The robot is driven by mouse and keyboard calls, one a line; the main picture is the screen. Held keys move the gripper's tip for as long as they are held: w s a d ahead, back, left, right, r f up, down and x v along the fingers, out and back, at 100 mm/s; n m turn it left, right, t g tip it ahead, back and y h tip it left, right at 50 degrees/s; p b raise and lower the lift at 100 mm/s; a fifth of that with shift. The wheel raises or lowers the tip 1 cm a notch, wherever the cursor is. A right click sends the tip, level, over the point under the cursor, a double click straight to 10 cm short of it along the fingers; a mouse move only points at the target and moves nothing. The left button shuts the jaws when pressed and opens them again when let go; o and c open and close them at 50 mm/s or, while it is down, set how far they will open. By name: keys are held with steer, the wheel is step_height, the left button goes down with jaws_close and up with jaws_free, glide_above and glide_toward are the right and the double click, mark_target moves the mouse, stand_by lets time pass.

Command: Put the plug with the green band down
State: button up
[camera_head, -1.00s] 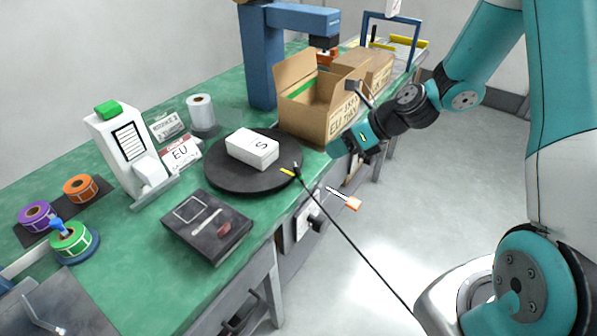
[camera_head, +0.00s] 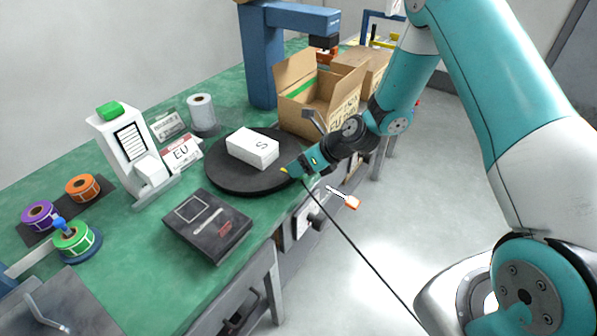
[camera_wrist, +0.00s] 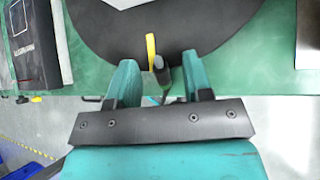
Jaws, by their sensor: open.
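My gripper (camera_head: 295,170) is at the front rim of the round black turntable (camera_head: 225,180). In the wrist view my gripper (camera_wrist: 159,64) is open, with its two teal fingers apart. A dark plug (camera_wrist: 160,72) lies between the fingers, with gaps visible on both sides. A yellow strip (camera_wrist: 151,50) is just left of the plug at the turntable edge; its tip (camera_head: 284,171) also shows in the head view. A black cable (camera_head: 355,245) runs from the gripper area down to the right.
A white box marked S (camera_head: 252,148) sits on the turntable. A dark flat box (camera_head: 207,226) lies to its front left, an open carton (camera_head: 318,95) behind right. An orange-ended item (camera_head: 352,204) hangs at the bench front. Green bench top shows at the front left.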

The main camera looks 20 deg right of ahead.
jaws_close()
steer(key=shift+r, duration=0.1)
